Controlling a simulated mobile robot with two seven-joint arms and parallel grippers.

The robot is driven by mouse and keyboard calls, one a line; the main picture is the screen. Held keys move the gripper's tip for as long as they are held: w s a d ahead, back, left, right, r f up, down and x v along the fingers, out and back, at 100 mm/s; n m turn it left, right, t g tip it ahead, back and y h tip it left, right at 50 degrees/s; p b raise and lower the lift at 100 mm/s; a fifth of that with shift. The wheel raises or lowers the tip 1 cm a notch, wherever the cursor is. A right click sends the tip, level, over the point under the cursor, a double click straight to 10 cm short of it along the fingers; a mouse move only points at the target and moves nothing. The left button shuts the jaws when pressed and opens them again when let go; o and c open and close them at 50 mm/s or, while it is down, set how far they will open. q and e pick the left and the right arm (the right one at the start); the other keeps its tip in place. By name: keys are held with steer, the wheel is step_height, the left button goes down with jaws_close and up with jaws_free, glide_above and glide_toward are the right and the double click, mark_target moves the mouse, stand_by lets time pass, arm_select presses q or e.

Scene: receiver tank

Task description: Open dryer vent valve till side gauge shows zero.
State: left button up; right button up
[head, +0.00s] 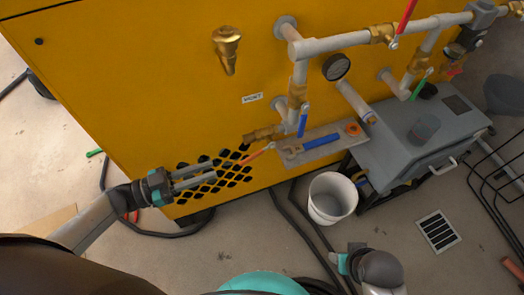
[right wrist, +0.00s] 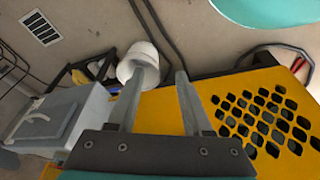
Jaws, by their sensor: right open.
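On the yellow cabinet (head: 140,70), grey pipework carries valves with a red lever (head: 405,15), a green lever (head: 419,84), a blue lever (head: 303,122) and a lower orange-red lever (head: 258,154). I cannot tell which is the dryer vent valve. A dark round gauge (head: 336,67) sits by the pipes; its reading is too small to tell. My left gripper (head: 213,170) is open and empty before the cabinet's vent holes, left of the orange-red lever and apart from it. My right gripper (right wrist: 160,72) is open and empty in the right wrist view.
A small shelf (head: 318,150) with tools juts out below the valves. A white bucket (head: 348,196) stands beneath it; it also shows in the right wrist view (right wrist: 138,64). A grey unit (head: 385,158) stands right. Dark hoses (head: 291,205) cross the floor near a drain grate (head: 438,230).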

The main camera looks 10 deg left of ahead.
mark_target(262, 153)
arm_select(q)
steer(key=b+x, duration=0.2)
steer(key=x, duration=1.1)
steer(key=shift+d+b, duration=0.35)
steer(key=shift+d, duration=0.1)
steer(key=shift+w+d, duration=0.4)
steer(key=shift+d, duration=0.15)
arm_select(e)
step_height(262, 153, up, 6)
steer(key=w+t, duration=0.1)
steer(key=shift+r, duration=0.1)
arm_select(q)
jaws_close()
steer(key=shift+a, duration=0.15)
